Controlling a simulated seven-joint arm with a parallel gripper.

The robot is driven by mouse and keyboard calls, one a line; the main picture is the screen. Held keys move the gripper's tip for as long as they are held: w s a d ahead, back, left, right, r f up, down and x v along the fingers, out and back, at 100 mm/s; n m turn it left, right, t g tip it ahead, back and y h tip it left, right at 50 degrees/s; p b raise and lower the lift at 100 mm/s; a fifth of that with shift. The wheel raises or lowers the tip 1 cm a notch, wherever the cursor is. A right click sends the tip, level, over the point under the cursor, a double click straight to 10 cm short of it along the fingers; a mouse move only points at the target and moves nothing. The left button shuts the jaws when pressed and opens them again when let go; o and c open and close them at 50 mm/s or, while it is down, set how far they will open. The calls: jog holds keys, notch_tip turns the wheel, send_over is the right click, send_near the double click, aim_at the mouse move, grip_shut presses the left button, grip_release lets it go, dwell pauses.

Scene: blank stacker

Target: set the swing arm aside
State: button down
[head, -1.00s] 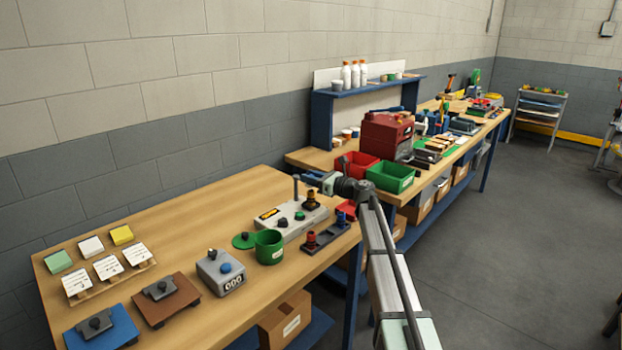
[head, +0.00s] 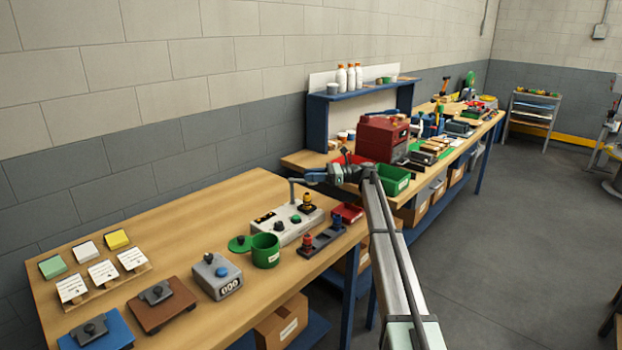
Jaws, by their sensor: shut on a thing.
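The swing arm (head: 297,181) is a thin grey bar on an upright post (head: 292,193) at the back of a pale grey control box (head: 281,225). It reaches from the post top to the right, towards my gripper. My gripper (head: 312,177) is at the bar's right end, above the box's back edge, and is shut on the swing arm. The fingers hide the held end.
In front of the box are a green cup (head: 265,251) and a dark rack (head: 322,243) with a red-topped piece. A red tray (head: 348,212) is to the right. A grey counter box (head: 217,277) and two plates lie nearer. The wooden table's back left is clear.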

jog(key=shift+w+n+g+h, duration=0.1)
jog(key=shift+w+n+g, duration=0.35)
jog(key=shift+g, duration=0.3)
jog(key=shift+w+n+g+h, duration=0.1)
jog(key=shift+w+n+g, duration=0.15)
jog(key=shift+n+g, duration=0.45)
jog(key=shift+w+n+g+h, duration=0.1)
jog(key=shift+w+n+g, duration=0.25)
jog(key=shift+g, duration=0.5)
jog(key=c, duration=0.9)
grip_release()
jog(key=shift+c, duration=0.2)
jog(key=shift+d, duration=0.1)
jog(key=v, duration=0.7)
jog(key=shift+w+d, duration=0.1)
jog(key=shift+w, duration=0.05)
